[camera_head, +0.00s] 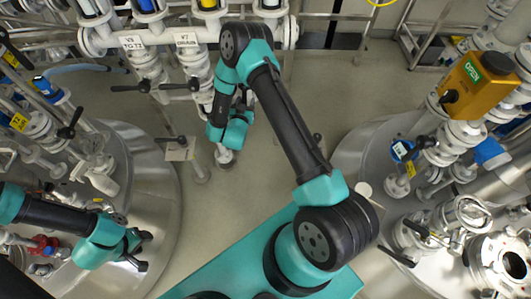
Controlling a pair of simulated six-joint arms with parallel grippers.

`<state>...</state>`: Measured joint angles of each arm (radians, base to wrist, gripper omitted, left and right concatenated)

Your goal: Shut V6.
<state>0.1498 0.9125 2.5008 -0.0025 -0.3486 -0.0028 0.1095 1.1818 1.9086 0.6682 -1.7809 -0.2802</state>
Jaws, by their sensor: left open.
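A white tag that seems to read V6 TO T2 (131,42) hangs on the pipework at the upper left; its first digit is blurred. Below it, a valve lever (130,88), black and roughly level, points left from a white vertical pipe. My left gripper (143,251) is at the lower left, open and empty, over the steel tank and well below the lever. My right arm reaches up and folds down beside the V7 pipe. Its gripper end (228,132) is right of the V6 lever and apart from it; its fingers cannot be made out.
The V7 DRAIN tag (186,39) and its black lever (178,86) are just right of V6. Steel tanks (150,190) and (350,150) stand left and right. An orange OPEN box (474,84) is at the right.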

